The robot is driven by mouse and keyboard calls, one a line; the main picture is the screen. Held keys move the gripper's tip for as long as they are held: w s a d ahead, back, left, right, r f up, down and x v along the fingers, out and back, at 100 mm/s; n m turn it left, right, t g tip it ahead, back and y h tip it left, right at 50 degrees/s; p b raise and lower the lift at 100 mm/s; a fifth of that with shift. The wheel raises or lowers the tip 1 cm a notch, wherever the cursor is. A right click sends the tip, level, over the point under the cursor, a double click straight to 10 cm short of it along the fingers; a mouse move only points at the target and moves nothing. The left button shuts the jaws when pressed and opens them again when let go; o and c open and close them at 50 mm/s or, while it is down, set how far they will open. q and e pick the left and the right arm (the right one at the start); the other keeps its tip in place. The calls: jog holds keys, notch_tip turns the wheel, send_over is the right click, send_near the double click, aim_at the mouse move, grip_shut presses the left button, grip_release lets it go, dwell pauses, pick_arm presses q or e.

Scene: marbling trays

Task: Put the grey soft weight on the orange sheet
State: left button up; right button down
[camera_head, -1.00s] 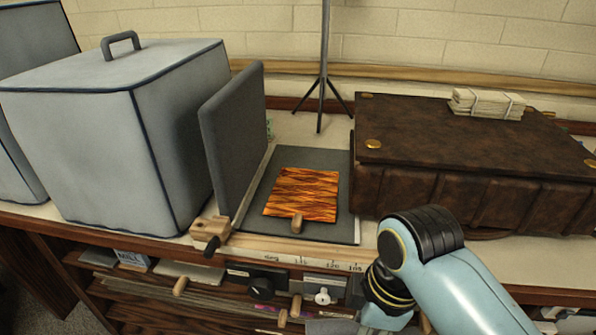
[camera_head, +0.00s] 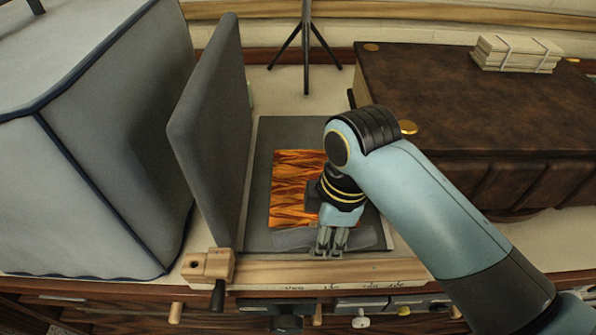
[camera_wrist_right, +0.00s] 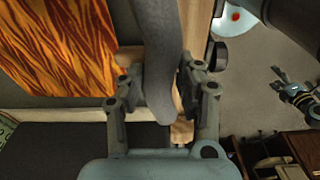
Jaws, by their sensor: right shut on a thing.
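The orange sheet (camera_head: 290,190), with dark wavy streaks, lies flat on a dark grey board; my right arm covers its right part. It also shows at upper left in the right wrist view (camera_wrist_right: 60,40). My right gripper (camera_head: 330,250) is just in front of the sheet's near edge, pointing down. It is shut on the grey soft weight (camera_head: 292,238), a long limp strip that sticks out on both sides of the fingers. In the right wrist view the weight (camera_wrist_right: 158,60) runs between the fingers. A gripper, likely my left (camera_wrist_right: 297,95), shows small at right there.
An upright grey panel (camera_head: 212,130) stands left of the board, with a large grey covered box (camera_head: 110,150) beyond. A thick brown book (camera_head: 450,110) lies at right, with a tied white bundle (camera_head: 516,53) on it. A tripod (camera_head: 305,50) stands behind. A wooden rail (camera_head: 290,272) runs in front.

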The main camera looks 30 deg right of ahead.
jog(key=w, duration=0.2)
jog(key=w+d, duration=0.1)
jog(key=w, duration=0.2)
jog(key=w+d, duration=0.1)
jog(key=w, duration=0.2)
jog(key=shift+d+r, duration=0.1)
jog(key=shift+d, duration=0.05)
send_over(297, 190)
jog(key=shift+s+d+f, duration=0.1)
jog(key=shift+d+f, duration=0.05)
jog(key=shift+f, duration=0.05)
notch_tip(297, 190, down, 2)
jog(key=shift+f, duration=0.15)
pick_arm(q)
jog(key=shift+s+r, duration=0.15)
jog(key=shift+s, duration=0.8)
pick_arm(e)
jog(key=shift+f, duration=0.5)
jog(key=shift+f, duration=0.1)
jog(key=c, duration=1.1)
grip_release()
jog(key=shift+c, duration=0.2)
pick_arm(q)
jog(key=shift+w, duration=0.2)
pick_arm(e)
jog(key=shift+o, duration=1.3)
